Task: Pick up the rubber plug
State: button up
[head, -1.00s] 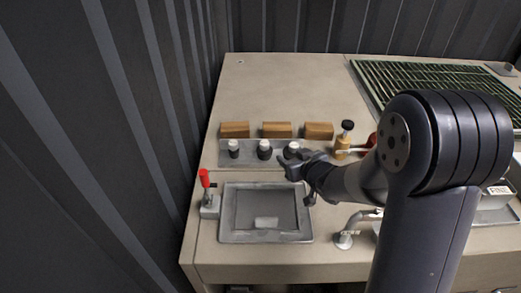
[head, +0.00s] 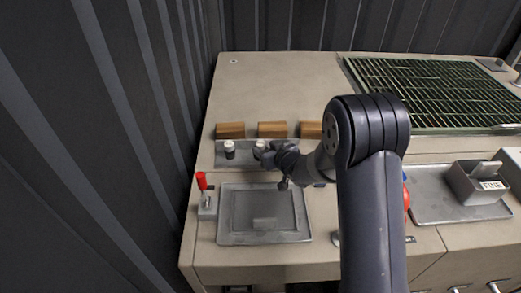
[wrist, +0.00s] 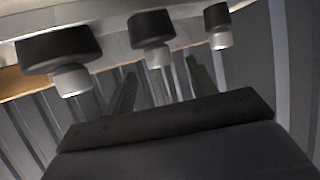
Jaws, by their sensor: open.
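Several black plug-like pieces with pale tops stand in a row on a grey metal strip (head: 246,161). In the head view I see the left piece (head: 229,149) and the middle piece (head: 259,149); the right one is hidden behind my gripper (head: 264,158). The wrist view, turned over, shows three: a wide one (wrist: 58,48), a middle one (wrist: 151,30) and a smaller one (wrist: 218,20). I cannot tell which is the rubber plug. My gripper is open and empty; its fingers (wrist: 160,82) point towards the row near the middle piece, apparently without touching.
Wooden blocks (head: 230,130) stand behind the row. In front are a shallow grey basin (head: 264,238) and a red-handled lever (head: 202,182). A box marked FINE (head: 470,191) sits on a tray at right. A dark corrugated wall (head: 90,150) closes the left side.

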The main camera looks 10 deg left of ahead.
jog(key=shift+x, duration=1.15)
jog(key=shift+c, duration=0.2)
jog(key=c, duration=1.1)
